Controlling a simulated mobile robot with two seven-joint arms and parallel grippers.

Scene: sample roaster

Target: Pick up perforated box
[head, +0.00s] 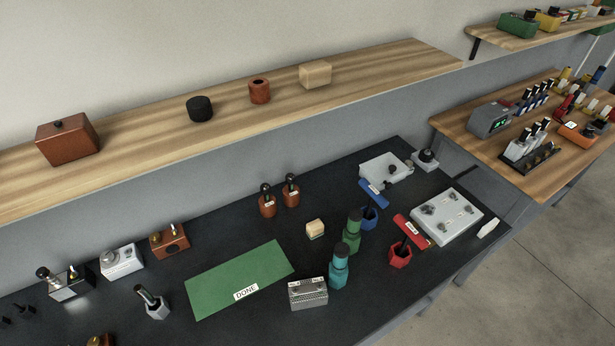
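The perforated box (308,293) is a small silvery metal box with a dotted surface and small white labels on top. It stands on the dark table, just right of the green mat (240,278) marked DONE and left of a teal bottle (338,268). Nothing is seen holding it. Neither of my grippers shows in the head view.
A green bottle (351,232), a small wooden block (315,229) and a red hexagonal holder (400,255) stand near the box. A grey panel (447,217) lies at the right. A wooden shelf (230,110) runs above the table's back. The green mat is bare.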

